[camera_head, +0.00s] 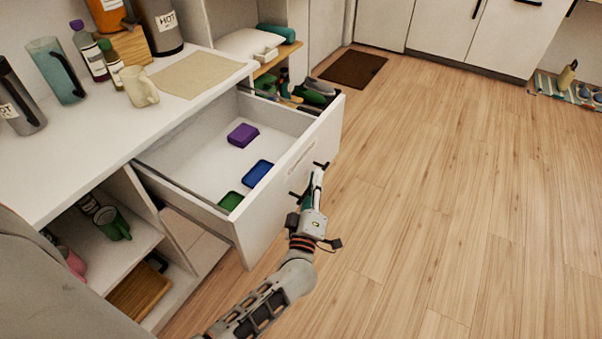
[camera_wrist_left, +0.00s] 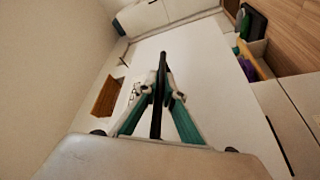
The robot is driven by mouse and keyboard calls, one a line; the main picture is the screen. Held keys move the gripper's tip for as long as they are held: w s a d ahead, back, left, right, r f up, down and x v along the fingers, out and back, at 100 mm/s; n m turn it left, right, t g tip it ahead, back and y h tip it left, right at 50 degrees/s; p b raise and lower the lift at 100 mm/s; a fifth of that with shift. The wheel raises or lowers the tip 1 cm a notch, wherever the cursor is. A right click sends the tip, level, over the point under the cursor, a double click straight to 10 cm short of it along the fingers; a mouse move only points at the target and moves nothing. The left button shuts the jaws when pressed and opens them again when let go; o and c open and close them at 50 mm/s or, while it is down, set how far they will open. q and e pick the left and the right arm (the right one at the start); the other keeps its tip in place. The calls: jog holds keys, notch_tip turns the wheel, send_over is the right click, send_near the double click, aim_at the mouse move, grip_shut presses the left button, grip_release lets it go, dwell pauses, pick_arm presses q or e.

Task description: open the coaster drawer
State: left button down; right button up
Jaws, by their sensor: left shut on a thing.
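The coaster drawer (camera_head: 265,215) stands well pulled out from the white cabinet. Inside it lie a purple block (camera_head: 242,134), a blue block (camera_head: 258,173) and a green block (camera_head: 230,201). My left gripper (camera_head: 316,180) is at the outer face of the drawer front, shut on its dark bar handle (camera_head: 321,165). In the left wrist view the dark handle (camera_wrist_left: 157,118) runs between the teal fingers of the gripper (camera_wrist_left: 162,92). Part of the handle is hidden by the gripper. My right gripper is not in view.
The counter (camera_head: 175,110) above holds a cream mug (camera_head: 140,86), bottles and jugs. The wooden floor (camera_head: 440,180) at right is clear; a brown mat (camera_head: 353,68) lies farther back.

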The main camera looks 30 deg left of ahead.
pick_arm(q)
jog(key=shift+s+d, duration=0.1)
jog(key=shift+d, duration=0.9)
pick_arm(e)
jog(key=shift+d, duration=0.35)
pick_arm(q)
jog(key=c, duration=2.2)
grip_release()
jog(key=shift+o, duration=0.2)
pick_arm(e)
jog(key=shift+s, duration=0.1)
pick_arm(q)
jog(key=v, duration=0.7)
jog(key=shift+s, duration=0.25)
